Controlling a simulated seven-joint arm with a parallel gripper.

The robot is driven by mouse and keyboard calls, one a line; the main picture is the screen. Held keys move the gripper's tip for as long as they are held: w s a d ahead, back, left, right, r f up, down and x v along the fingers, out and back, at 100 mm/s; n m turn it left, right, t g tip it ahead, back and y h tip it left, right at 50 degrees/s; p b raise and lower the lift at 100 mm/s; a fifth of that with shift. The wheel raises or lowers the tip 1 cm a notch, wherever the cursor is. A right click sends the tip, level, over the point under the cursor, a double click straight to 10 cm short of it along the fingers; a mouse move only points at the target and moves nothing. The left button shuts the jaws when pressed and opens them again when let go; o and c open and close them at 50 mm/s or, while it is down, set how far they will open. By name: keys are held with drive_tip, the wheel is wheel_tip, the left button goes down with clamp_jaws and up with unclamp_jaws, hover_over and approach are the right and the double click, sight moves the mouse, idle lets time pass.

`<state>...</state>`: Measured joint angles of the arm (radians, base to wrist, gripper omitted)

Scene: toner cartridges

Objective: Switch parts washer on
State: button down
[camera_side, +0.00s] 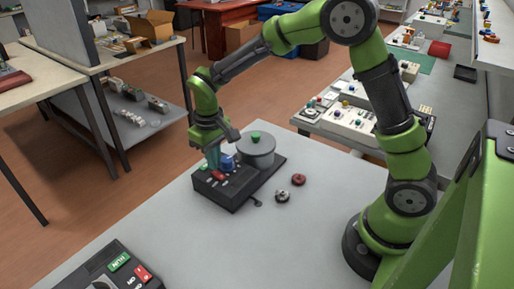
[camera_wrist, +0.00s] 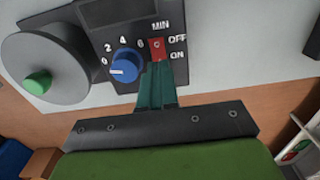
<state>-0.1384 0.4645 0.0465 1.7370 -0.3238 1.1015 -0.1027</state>
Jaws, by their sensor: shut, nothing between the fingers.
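The parts washer (camera_side: 238,186) is a dark box on the grey table, with a grey round drum (camera_side: 256,150) topped by a green knob (camera_side: 256,136). Its panel in the wrist view has a blue dial (camera_wrist: 126,65) with numbers around it and a red switch (camera_wrist: 157,48) beside the labels OFF and ON. My gripper (camera_wrist: 159,66) is shut and empty, its teal fingertips together at the lower, ON-side edge of the red switch. The tips overlap that edge in the picture; whether they press on it I cannot tell. In the side view my gripper (camera_side: 214,164) points down over the panel.
A red ring-like part (camera_side: 298,180) and a metallic part (camera_side: 282,196) lie right of the washer. Another dark control box (camera_side: 115,272) with green and red buttons sits at the table's front left. The table between is clear.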

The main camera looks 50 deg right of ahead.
sight(221, 176)
drive_tip(key=shift+f, duration=0.95)
idle(0.5)
drive_tip(key=shift+r, duration=3.55)
drive_tip(key=shift+s+f, duration=0.2)
drive_tip(key=shift+s, duration=0.75)
drive_tip(key=s+d+r+m+t+y, duration=0.1)
drive_tip(key=s+d+r+m+t, duration=0.1)
drive_tip(key=s+r, duration=0.3)
drive_tip(key=s+d+r+m+t+y, duration=0.1)
drive_tip(key=s+r+t, duration=0.4)
drive_tip(key=s, duration=0.7)
drive_tip(key=shift+d+r+m, duration=0.35)
drive_tip(key=shift+d+m, duration=0.15)
drive_tip(key=shift+d, duration=0.1)
drive_tip(key=c, duration=1.8)
unclamp_jaws()
